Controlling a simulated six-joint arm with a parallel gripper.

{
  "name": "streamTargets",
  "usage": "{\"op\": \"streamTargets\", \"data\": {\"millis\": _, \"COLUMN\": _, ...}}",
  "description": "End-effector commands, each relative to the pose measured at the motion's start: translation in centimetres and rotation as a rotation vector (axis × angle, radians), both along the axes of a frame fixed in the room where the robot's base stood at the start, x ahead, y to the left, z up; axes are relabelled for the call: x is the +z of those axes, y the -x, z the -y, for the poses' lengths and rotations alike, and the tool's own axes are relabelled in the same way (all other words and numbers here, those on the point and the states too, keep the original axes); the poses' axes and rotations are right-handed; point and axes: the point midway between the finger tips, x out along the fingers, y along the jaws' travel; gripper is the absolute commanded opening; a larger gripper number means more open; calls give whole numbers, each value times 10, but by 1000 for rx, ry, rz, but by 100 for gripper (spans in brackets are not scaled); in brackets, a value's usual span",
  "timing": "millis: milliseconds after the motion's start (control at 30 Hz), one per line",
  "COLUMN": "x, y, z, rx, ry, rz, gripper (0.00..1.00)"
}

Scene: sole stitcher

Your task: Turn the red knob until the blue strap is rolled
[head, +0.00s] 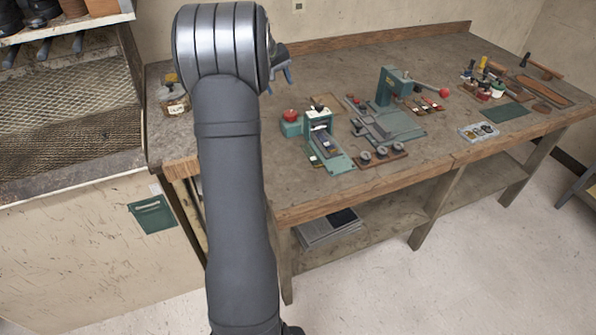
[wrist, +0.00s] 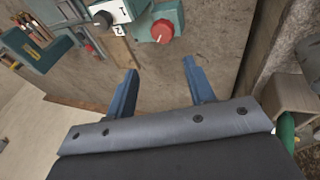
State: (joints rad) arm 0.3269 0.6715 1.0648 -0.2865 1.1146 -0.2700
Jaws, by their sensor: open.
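The red knob (head: 291,114) sits on a small teal housing (head: 291,128) at the left end of a teal and white machine (head: 318,122) on the bench. In the wrist view the red knob (wrist: 163,31) shows at the top centre, beyond the fingertips. My gripper (wrist: 160,72) is open and empty, its two blue fingers spread apart over the wooden bench top. In the head view my gripper (head: 287,77) is partly hidden behind my arm, up and left of the knob, not touching it. A blue-grey strip, perhaps the blue strap (head: 327,145), lies on the machine's front bed; its state is too small to tell.
A black knob (wrist: 102,20) is beside the red one, near white labels. A teal lever press (head: 385,88) with a red-tipped handle stands to the right. Several dark rollers lie on a wooden tray (head: 372,165). The bench (head: 235,165) has bare wood around the machine.

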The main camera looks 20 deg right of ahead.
Motion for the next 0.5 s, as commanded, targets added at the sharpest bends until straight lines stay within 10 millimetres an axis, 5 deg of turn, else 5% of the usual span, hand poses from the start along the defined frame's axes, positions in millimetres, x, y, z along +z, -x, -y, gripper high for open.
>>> {"op": "streamTargets", "data": {"millis": 233, "x": -48, "y": -9, "z": 18, "rx": 0, "ry": -1, "rz": -3, "gripper": 49}}
{"op": "streamTargets", "data": {"millis": 500, "x": 4, "y": 0, "z": -1, "rx": 3, "ry": 1, "rz": 3, "gripper": 49}}
